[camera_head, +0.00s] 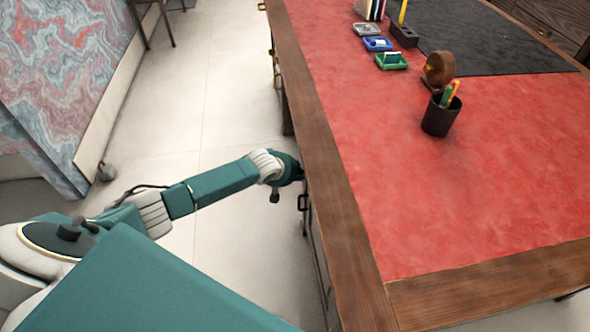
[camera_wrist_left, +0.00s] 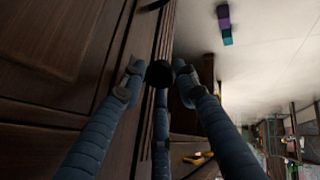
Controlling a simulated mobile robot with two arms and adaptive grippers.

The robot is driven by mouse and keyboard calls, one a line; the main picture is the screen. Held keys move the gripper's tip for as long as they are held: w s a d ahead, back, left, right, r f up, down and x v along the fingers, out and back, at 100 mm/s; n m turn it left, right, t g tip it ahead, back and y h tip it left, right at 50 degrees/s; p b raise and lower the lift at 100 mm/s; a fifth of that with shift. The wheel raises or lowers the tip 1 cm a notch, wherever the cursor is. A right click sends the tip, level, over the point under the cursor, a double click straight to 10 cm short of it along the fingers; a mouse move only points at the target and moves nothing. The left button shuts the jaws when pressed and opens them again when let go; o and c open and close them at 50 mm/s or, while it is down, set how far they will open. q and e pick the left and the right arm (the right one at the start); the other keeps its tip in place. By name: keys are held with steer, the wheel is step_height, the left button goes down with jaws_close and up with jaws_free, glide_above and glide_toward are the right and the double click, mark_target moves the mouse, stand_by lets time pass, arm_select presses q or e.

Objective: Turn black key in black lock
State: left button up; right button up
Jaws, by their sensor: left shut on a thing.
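In the left wrist view, a round black knob-like thing (camera_wrist_left: 159,73), which looks like the head of the black key, sits between the fingertips of my left gripper (camera_wrist_left: 160,80). The blue-grey fingers are closed around it, beside the dark wooden panels of the desk. The black lock is hidden; I cannot tell how far the key sits in it or how it is turned. In the head view, my left gripper (camera_head: 289,168) is at the desk's left side, below the top edge, and its fingers are largely hidden. My right gripper is not in view.
The desk (camera_head: 345,215) has a wooden rim and red leather top. A black pen cup (camera_head: 439,120), a brown bird-like figure (camera_head: 439,68) and small trays stand towards the back. A black handle (camera_head: 303,202) is on the side. The floor left of the desk is clear.

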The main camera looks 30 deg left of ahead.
arm_select(q)
steer(key=shift+s+d, duration=0.1)
steer(key=shift+d, duration=0.05)
stand_by(0.3)
steer(key=shift+d+f+t+y, duration=0.1)
steer(key=shift+f+t+y, duration=0.05)
steer(key=shift+t+y, duration=0.2)
steer(key=shift+s+f+t, duration=0.1)
steer(key=shift+f+t, duration=0.05)
steer(key=shift+t, duration=0.1)
steer(key=shift+m+t+y+b, duration=0.35)
steer(key=shift+t+b, duration=0.35)
steer(key=shift+b, duration=0.15)
